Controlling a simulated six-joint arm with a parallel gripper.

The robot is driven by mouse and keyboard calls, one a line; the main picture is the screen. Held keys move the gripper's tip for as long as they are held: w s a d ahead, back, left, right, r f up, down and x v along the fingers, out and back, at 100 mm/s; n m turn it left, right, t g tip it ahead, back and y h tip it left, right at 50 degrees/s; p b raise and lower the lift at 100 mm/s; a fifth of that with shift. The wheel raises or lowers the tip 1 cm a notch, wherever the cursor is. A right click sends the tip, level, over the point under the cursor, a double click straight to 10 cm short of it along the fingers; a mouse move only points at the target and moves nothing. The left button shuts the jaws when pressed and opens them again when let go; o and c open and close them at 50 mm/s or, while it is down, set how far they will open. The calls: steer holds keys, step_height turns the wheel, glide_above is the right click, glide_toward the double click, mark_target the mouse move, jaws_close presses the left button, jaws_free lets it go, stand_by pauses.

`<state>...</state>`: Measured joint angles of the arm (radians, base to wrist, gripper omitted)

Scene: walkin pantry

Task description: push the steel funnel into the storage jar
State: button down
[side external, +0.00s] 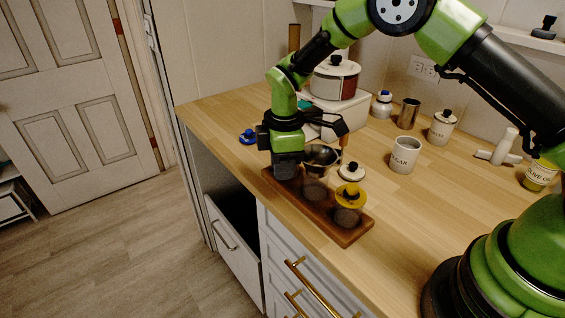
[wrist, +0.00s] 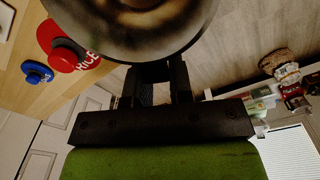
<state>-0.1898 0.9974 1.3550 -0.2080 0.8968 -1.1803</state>
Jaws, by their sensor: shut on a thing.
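The steel funnel (side external: 322,156) is a shiny, rounded metal piece. It is beside my gripper (side external: 300,162), above the back part of a wooden rack on the counter. In the wrist view its wide, round mouth (wrist: 178,42) fills the top, with a dark middle. My gripper's fingers (wrist: 164,82) are shut on it near the rim. The spout is hidden. A white open container marked SUGAR (side external: 404,156) stands to the right. A white jar with a black knob (side external: 441,128) stands behind it. I cannot tell which one is the storage jar.
The wooden rack (side external: 331,229) has dark round recesses. A yellow lid (side external: 350,196) and a white lid (side external: 351,172) lie nearby. A blue lid (side external: 248,137) is at the left edge. A pot (side external: 335,68) stands behind.

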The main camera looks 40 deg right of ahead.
steer(key=shift+f, duration=0.65)
steer(key=shift+c, duration=2.3)
jaws_free()
steer(key=shift+r, duration=0.1)
step_height(320, 180, up, 7)
